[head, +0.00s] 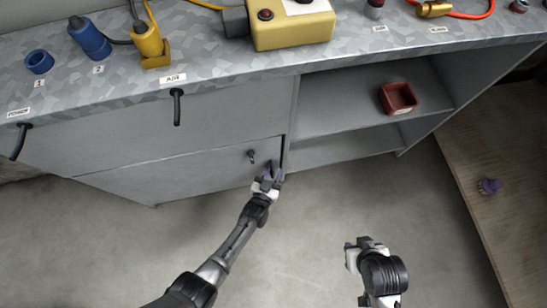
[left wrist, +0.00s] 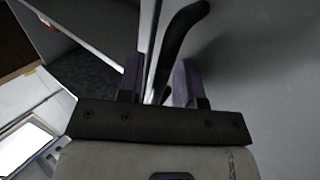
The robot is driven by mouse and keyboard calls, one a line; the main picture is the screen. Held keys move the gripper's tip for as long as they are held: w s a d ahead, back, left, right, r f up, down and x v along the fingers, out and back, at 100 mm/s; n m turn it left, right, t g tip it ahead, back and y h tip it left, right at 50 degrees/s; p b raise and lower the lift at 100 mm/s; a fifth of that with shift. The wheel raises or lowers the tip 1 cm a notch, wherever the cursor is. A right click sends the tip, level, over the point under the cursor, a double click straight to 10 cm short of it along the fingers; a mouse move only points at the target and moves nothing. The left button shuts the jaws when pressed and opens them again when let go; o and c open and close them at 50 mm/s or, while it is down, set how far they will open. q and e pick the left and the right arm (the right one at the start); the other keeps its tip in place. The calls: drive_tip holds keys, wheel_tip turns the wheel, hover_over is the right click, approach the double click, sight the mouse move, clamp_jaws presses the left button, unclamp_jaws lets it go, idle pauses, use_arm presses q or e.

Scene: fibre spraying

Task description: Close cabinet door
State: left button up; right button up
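The grey cabinet door (head: 190,165) is the lower left front of the cabinet, with a small black handle (head: 251,156) near its right edge. A dark narrow gap shows at that edge, so the door looks slightly ajar. My left gripper (head: 269,174) is at the door's right edge, below the handle. In the left wrist view its two purple fingers (left wrist: 158,82) stand apart, with the pale door edge (left wrist: 150,50) running between them and the black handle (left wrist: 182,40) close by. Firm contact cannot be told. My right gripper (head: 356,252) hangs over the floor, away from the cabinet; its fingertips are unclear.
The grey worktop (head: 200,55) carries blue and yellow connectors and a yellow box (head: 290,25). Open shelves to the right hold a red bin (head: 398,98). The floor in front is clear.

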use_arm(q)
drive_tip(key=shift+w+a+r, duration=0.1)
drive_tip(key=shift+r, duration=0.1)
drive_tip(key=shift+s+a+r, duration=0.1)
drive_tip(key=shift+s, duration=0.15)
drive_tip(key=p+v, duration=0.5)
drive_tip(key=v, duration=0.8)
drive_tip(key=shift+s+f, duration=0.2)
drive_tip(key=shift+s, duration=0.1)
drive_tip(key=shift+f, duration=0.1)
